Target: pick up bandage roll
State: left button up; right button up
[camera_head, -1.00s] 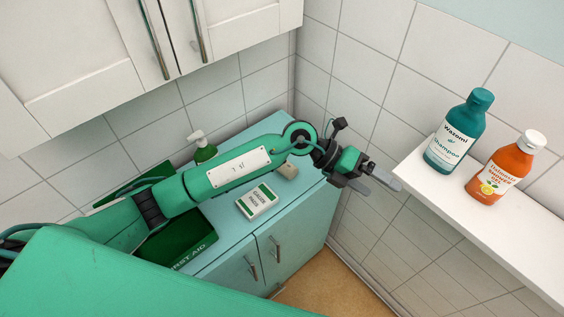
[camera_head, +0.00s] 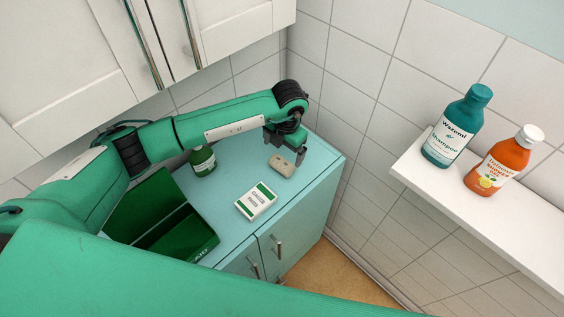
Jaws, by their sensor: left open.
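The bandage roll (camera_head: 282,166), a small beige piece, lies on the teal cabinet top (camera_head: 221,203) near its back right. My left gripper (camera_head: 285,155) points down just above and behind the roll. Its jaws are open and look empty. The fingertips appear very close to the roll, but I cannot tell whether they touch it. My right gripper is not in view.
A white and green box (camera_head: 256,201) lies in front of the roll. A green bottle (camera_head: 203,161) stands to the left, below my arm. An open green first aid box (camera_head: 187,243) is front left. A white shelf (camera_head: 440,190) holds a shampoo bottle (camera_head: 457,127) and an orange bottle (camera_head: 502,162).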

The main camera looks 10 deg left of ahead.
aim_at(282, 162)
pick_arm(q)
notch_tip(282, 162, down, 3)
jog(key=shift+a+f+p, duration=0.1)
jog(key=shift+a+p, duration=0.05)
jog(key=shift+p, duration=0.15)
jog(key=shift+f+p, duration=0.4)
jog(key=shift+p, duration=0.05)
notch_tip(282, 162, down, 3)
jog(key=shift+w+f+p, duration=0.15)
jog(key=shift+p, duration=0.8)
jog(key=shift+w+f, duration=0.1)
jog(key=shift+f, duration=0.5)
jog(key=c, duration=1)
jog(key=shift+c, duration=0.2)
jog(key=shift+r, duration=0.15)
